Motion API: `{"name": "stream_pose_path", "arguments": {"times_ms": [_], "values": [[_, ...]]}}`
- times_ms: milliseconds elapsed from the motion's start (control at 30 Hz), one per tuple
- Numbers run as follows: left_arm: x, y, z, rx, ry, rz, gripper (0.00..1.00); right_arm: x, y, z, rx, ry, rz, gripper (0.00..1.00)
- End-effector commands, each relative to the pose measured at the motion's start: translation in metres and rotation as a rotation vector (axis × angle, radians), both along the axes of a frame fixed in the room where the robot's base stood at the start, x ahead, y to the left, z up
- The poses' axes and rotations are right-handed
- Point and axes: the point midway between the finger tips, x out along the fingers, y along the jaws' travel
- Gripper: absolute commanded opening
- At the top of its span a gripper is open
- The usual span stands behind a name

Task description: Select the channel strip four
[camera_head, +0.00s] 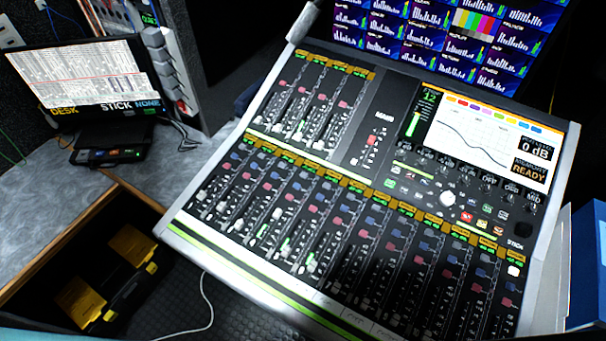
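The mixing console (360,190) lies slanted across the middle and right of the head view. Its lower bank holds a long row of channel strips, each with an orange label at the top, blue and red buttons and a fader. Counting from the left, the fourth channel strip (291,197) is in the left half of this bank. Its printed label is too small to read. A shorter bank of strips (310,100) sits above, beside a main fader section (372,140). Neither of my grippers is in view.
The console screen (490,140) reads "READY", with knobs and buttons below it. A monitor wall (440,40) stands behind. A laptop-like display (85,75) is on the grey desk at left. A yellow and black object (110,280) lies low at left. A blue binder (588,265) is at right.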

Motion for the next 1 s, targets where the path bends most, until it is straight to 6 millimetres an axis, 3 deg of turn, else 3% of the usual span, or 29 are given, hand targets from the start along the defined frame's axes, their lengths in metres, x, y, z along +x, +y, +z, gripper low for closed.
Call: {"name": "stream_pose_path", "arguments": {"times_ms": [167,367,400,1000], "values": [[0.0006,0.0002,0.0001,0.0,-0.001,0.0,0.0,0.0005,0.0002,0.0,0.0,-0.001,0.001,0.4],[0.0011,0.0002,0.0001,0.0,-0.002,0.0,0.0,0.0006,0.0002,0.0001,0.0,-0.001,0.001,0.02],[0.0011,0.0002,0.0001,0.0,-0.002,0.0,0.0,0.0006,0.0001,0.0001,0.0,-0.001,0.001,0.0],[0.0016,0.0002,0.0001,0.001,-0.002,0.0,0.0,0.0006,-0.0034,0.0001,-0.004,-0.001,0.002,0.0]]}}
